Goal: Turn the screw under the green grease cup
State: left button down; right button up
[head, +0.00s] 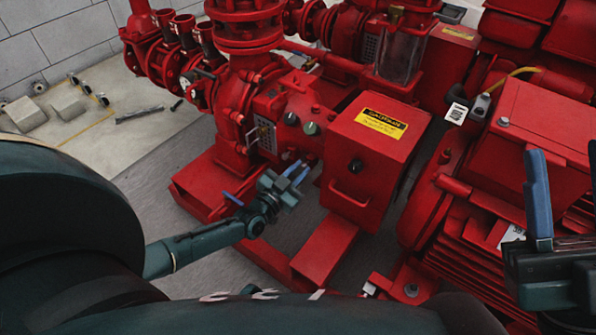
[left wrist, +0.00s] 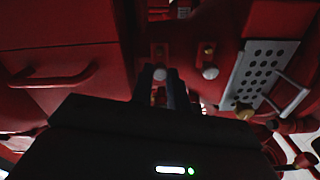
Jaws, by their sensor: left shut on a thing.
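The green grease cup (head: 311,128) is on the front of the red pump block in the head view, with a darker cup (head: 291,119) to its left. My left gripper (head: 295,172) is below the cups, its blue fingertips close together. In the left wrist view, my left gripper (left wrist: 164,88) has its fingers on either side of a small round grey screw head (left wrist: 159,73) and is shut on it. A second similar screw head (left wrist: 210,72) is to its right, clear of the fingers. The green cup cannot be made out in that view. My right gripper (head: 566,180) is open and empty at the right edge.
A red box (head: 376,140) with a yellow label and a handle stands right of the left gripper. A perforated plate (left wrist: 258,75) is right of the screws in the left wrist view. Red frame rails run below.

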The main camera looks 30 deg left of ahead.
pick_arm(q)
jog(key=shift+n, duration=0.3)
jog(key=n, duration=0.9)
jog(key=shift+f+n, duration=0.1)
jog(key=shift+n, duration=0.3)
jog(key=n, duration=0.4)
jog(key=shift+n, duration=2.8)
jog(key=c, duration=1.3)
grip_release()
jog(key=shift+c, duration=0.2)
